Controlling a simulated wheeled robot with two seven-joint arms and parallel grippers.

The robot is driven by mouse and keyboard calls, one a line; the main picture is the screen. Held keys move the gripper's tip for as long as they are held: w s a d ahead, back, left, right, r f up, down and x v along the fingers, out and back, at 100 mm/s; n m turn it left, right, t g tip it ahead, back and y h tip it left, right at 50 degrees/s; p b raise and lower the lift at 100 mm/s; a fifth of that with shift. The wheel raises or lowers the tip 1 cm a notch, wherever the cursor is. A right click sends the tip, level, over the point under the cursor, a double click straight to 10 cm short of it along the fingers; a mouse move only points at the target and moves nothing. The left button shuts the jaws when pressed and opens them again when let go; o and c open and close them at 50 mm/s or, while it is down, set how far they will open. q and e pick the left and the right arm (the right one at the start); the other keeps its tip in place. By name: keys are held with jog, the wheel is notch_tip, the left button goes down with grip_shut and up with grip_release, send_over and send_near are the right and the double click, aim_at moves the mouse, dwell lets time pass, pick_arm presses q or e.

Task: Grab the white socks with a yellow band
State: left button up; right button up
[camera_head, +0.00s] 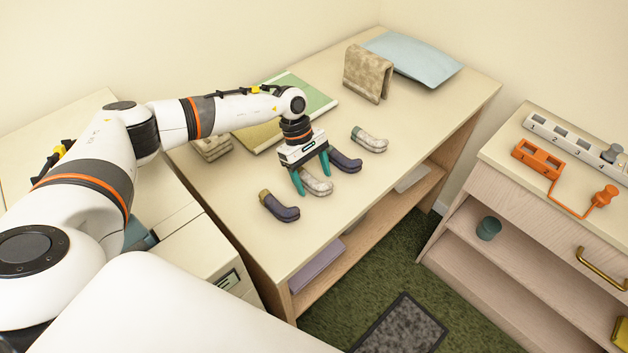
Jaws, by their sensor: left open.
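My left gripper (313,183) points down over the table with its two teal fingers apart. A white sock (318,185) lies on the table between and just beyond the fingertips. Its cuff is hidden by the gripper, so I cannot tell its band colour. Another dark purple sock (284,210), with an olive-yellow band, lies at the front left of the gripper. My right gripper is not in view.
A shelf unit (500,190) stands to the right across a green carpet. The table's right half is mostly clear.

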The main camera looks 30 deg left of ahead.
pick_arm(q)
jog(key=shift+f+b, duration=0.2)
jog(key=shift+b, duration=0.1)
dwell(0.4)
jog(key=c, duration=1.1)
